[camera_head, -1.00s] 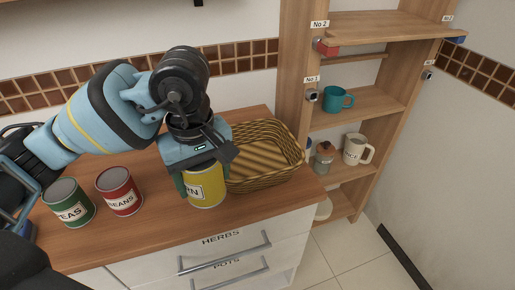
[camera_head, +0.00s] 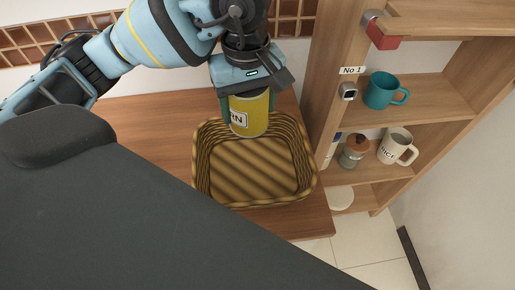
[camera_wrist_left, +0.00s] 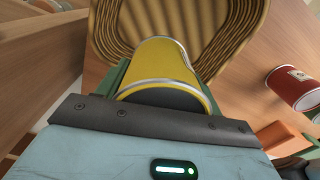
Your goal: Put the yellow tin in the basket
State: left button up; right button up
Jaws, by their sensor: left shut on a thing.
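The yellow tin (camera_head: 250,113) with a white label is held upright in my left gripper (camera_head: 249,98), which is shut on it. The tin is over the back part of the woven basket (camera_head: 205,185), and seems to be above it. The basket stands on the wooden counter and looks empty. In the left wrist view the tin (camera_wrist_left: 162,65) sits between the green fingers, with the basket (camera_wrist_left: 225,35) beyond it. My right gripper is not in view.
A wooden shelf unit (camera_head: 338,100) stands right of the counter, with a teal mug (camera_head: 383,91), a jar (camera_head: 353,152) and a cream mug (camera_head: 396,146). The red tin (camera_wrist_left: 296,90) shows in the left wrist view. Bare counter (camera_head: 150,120) lies left of the basket.

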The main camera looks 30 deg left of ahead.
pick_arm(q)
jog(key=shift+f, duration=4.95)
jog(key=shift+f, duration=0.1)
jog(key=shift+f, duration=0.1)
jog(key=o, duration=1.3)
jog(key=shift+c, duration=0.2)
notch_tip(320, 180, up, 12)
jog(key=shift+r, duration=0.2)
